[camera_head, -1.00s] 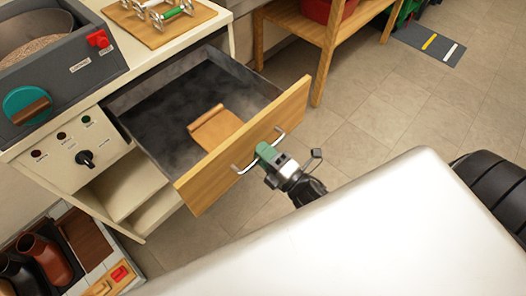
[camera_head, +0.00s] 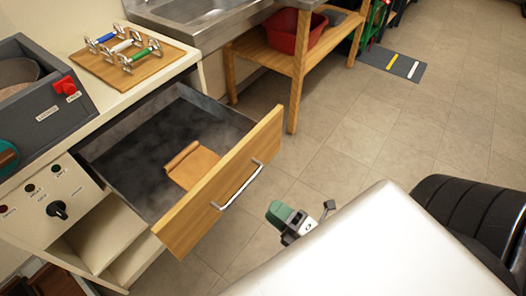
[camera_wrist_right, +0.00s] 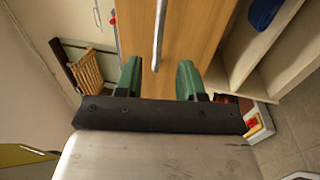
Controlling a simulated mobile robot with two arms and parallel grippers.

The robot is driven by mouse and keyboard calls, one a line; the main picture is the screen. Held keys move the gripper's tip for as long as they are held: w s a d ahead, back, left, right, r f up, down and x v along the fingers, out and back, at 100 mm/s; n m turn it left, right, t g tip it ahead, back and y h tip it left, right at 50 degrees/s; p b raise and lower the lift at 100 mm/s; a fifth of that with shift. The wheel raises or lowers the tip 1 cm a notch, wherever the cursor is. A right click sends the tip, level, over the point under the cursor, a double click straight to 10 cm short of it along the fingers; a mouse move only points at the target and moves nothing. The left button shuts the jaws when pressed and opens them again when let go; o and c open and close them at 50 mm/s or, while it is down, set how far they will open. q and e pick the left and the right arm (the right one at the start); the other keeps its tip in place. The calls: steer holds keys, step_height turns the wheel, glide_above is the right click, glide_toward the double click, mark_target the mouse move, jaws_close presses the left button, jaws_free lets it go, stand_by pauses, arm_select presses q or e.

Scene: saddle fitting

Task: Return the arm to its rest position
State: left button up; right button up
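My right gripper (camera_head: 279,212) hangs in front of the pulled-out drawer, clear of its metal handle (camera_head: 238,187). In the right wrist view its two green fingers (camera_wrist_right: 159,80) are apart with nothing gripped between them. The handle also shows in the right wrist view (camera_wrist_right: 158,35), beyond the fingertips, against the wooden drawer front (camera_wrist_right: 180,32). The drawer (camera_head: 190,215) stands open and holds a tan leather-like piece (camera_head: 193,168). My left gripper is not in view.
The counter carries a wooden board (camera_head: 110,62) with coloured-handled tools and a grey machine with a red switch (camera_head: 66,86). A wooden shelf (camera_head: 300,75) with a red bin (camera_head: 295,35) stands behind. Open tiled floor (camera_head: 370,140) lies to the right.

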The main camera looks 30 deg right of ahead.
steer(key=shift+s+d, duration=0.1)
steer(key=shift+s, duration=0.15)
steer(key=shift+f, duration=0.15)
steer(key=s+f+m+g+h+p, duration=0.2)
steer(key=f+m+g+h+p, duration=0.15)
steer(key=f+m, duration=0.45)
steer(key=s+f+m+g+h+p, duration=0.25)
steer(key=f+m+g, duration=0.2)
steer(key=f, duration=0.75)
steer(key=s+f+m+g+p, duration=0.2)
steer(key=s+f+g, duration=0.3)
steer(key=s, duration=0.4)
steer(key=s+d+f+m+g+h+p, duration=0.1)
steer(key=s+f+m+g, duration=0.4)
steer(key=s, duration=0.4)
steer(key=shift+s+d+f+p, duration=0.2)
steer(key=shift+s+f+p, duration=0.2)
steer(key=shift+f, duration=0.1)
